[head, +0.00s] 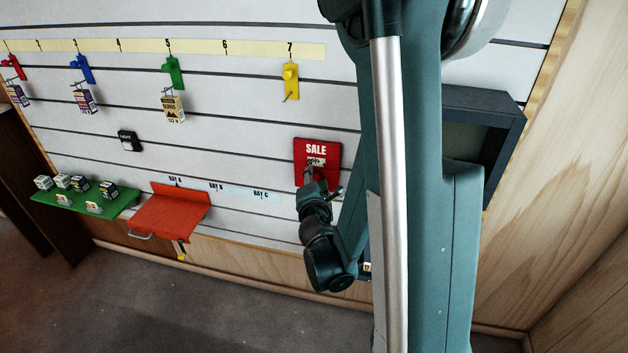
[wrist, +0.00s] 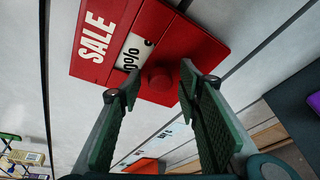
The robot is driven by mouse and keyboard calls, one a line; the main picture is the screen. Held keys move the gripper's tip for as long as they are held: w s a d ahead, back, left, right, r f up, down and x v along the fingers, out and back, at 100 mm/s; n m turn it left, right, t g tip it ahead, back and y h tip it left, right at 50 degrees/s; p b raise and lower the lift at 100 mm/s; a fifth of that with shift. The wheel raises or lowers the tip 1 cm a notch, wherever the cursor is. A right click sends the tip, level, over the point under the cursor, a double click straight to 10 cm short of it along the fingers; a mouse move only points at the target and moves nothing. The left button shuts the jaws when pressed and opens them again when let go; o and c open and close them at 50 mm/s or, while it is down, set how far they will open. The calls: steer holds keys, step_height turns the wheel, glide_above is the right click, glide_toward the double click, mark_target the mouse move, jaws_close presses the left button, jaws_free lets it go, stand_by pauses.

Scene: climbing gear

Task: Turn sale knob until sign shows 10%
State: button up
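The red sale sign (head: 316,152) is on the slatted wall, right of centre in the head view. It also shows in the wrist view (wrist: 90,66) with the word SALE, a white window (wrist: 135,50) and a round red sale knob (wrist: 160,80). The window shows "0%"; I cannot make out whether a digit stands before it. In the wrist view my gripper (wrist: 157,88) is open, with a fingertip on each side of the knob and gaps between. In the head view my gripper (head: 310,181) is at the sign's lower part and hides the knob.
Colored hooks, such as the yellow one (head: 291,80), hang along a numbered strip above. A red tray (head: 172,212) and a green shelf (head: 85,203) with small boxes are lower left. A dark open box (head: 489,106) is on the wall to the right, partly behind my arm.

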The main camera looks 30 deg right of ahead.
steer(key=shift+r, duration=0.2)
steer(key=shift+w+r, duration=0.1)
steer(key=shift+r, duration=1.2)
steer(key=o, duration=1)
step_height(320, 180, up, 3)
steer(key=shift+w+f, duration=0.1)
steer(key=shift+f, duration=0.05)
steer(key=shift+o, duration=0.8)
steer(key=shift+a+r, duration=0.1)
steer(key=shift+r, duration=0.3)
steer(key=shift+s+a+r, duration=0.1)
steer(key=shift+s+r, duration=0.1)
steer(key=shift+r, duration=0.2)
steer(key=c, duration=0.3)
steer(key=shift+r, duration=0.55)
steer(key=shift+c, duration=0.7)
steer(key=shift+w+d+r, duration=0.15)
steer(key=shift+d+r, duration=0.05)
steer(key=shift+r, duration=0.2)
steer(key=c, duration=0.7)
steer(key=shift+r, duration=0.4)
